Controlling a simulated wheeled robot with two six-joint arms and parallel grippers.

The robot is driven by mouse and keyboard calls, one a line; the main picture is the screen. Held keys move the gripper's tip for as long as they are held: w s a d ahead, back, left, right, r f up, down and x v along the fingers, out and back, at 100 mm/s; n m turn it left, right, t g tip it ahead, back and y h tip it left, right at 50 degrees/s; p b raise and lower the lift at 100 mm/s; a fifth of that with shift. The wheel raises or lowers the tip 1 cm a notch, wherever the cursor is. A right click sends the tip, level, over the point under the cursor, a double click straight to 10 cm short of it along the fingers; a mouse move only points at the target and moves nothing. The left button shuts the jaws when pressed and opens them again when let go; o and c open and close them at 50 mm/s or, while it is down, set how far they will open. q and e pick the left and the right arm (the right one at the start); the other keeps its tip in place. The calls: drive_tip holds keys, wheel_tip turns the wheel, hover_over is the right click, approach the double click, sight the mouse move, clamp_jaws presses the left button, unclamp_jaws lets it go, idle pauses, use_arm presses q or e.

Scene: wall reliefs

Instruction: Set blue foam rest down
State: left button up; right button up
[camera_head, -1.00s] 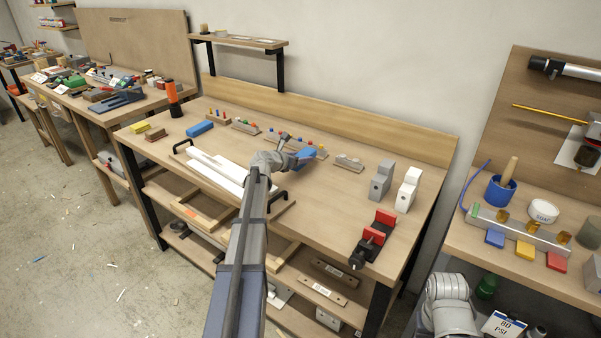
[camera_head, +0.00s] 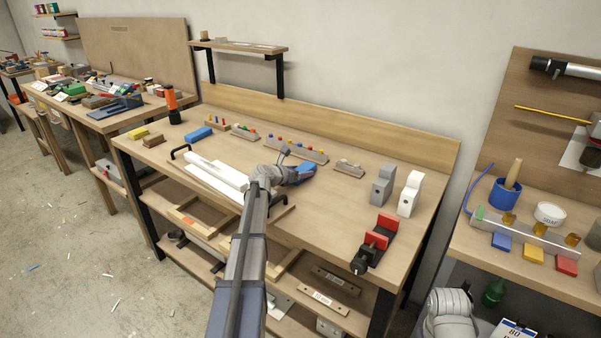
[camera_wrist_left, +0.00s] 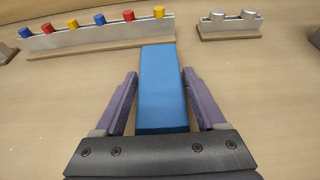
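The blue foam rest (camera_head: 306,171) is a blue block low over the middle of the workbench top (camera_head: 330,205). In the left wrist view the blue foam rest (camera_wrist_left: 161,90) lies lengthwise between the two purple fingers of my left gripper (camera_wrist_left: 160,75), whose tips meet its sides. In the head view my left gripper (camera_head: 299,176) is around the rest and partly hides it. I cannot tell whether its underside touches the bench. My right gripper is out of view.
A rail with coloured pegs (camera_head: 295,150) stands just behind the rest, and a smaller rail with metal pegs (camera_head: 349,168) is to its right. White bars (camera_head: 215,175) lie to the left. Grey (camera_head: 382,185) and white (camera_head: 409,194) blocks and a red vise (camera_head: 379,238) stand right. Bench space between is clear.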

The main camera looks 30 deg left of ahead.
use_arm(q)
drive_tip(key=shift+o, duration=1.2)
drive_tip(key=shift+r, duration=0.15)
drive_tip(key=shift+s+r+p, duration=0.2)
drive_tip(key=shift+p, duration=0.15)
drive_tip(key=p+v, duration=0.4)
drive_tip(key=v, duration=0.6)
drive_tip(key=shift+s, duration=0.2)
drive_tip(key=shift+s+r, duration=0.2)
drive_tip(key=shift+s, duration=0.35)
